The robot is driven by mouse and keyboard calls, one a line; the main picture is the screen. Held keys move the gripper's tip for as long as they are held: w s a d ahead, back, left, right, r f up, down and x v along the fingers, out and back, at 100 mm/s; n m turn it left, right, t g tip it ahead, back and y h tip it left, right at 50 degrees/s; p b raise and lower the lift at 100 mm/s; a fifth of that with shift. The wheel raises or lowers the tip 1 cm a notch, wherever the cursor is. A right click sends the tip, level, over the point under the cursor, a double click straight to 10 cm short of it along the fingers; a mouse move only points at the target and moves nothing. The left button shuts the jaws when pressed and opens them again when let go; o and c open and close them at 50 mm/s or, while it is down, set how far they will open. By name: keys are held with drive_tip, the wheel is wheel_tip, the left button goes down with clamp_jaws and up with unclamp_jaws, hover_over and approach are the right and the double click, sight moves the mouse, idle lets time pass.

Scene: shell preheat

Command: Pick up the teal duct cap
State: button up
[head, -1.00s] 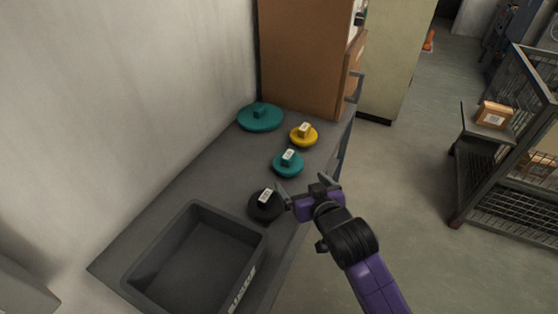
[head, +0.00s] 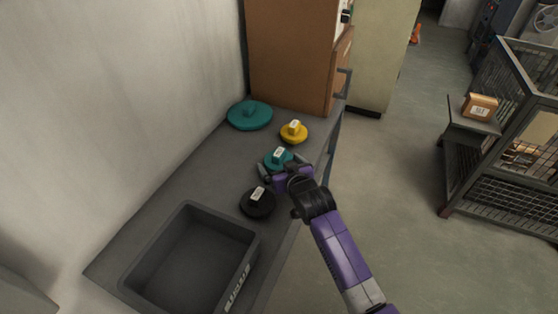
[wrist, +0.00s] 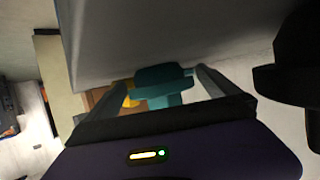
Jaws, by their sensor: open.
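A small teal duct cap (head: 275,160) with a white-labelled knob sits on the dark counter, between a yellow cap and a black cap. My gripper (head: 284,172) is at its near side, with the jaws open and partly covering it in the head view. In the wrist view the teal cap (wrist: 163,78) shows between the two spread fingers (wrist: 157,88). I cannot tell whether the fingers touch it.
The yellow cap (head: 293,132) is just behind the small teal cap, and the black cap (head: 257,203) is in front. A grey bin (head: 190,212) stands at the counter's near end. A brown cabinet (head: 292,55) closes off the far end.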

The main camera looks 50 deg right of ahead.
drive_tip(key=shift+f, duration=0.1)
drive_tip(key=shift+c, duration=0.2)
drive_tip(key=c, duration=1.4)
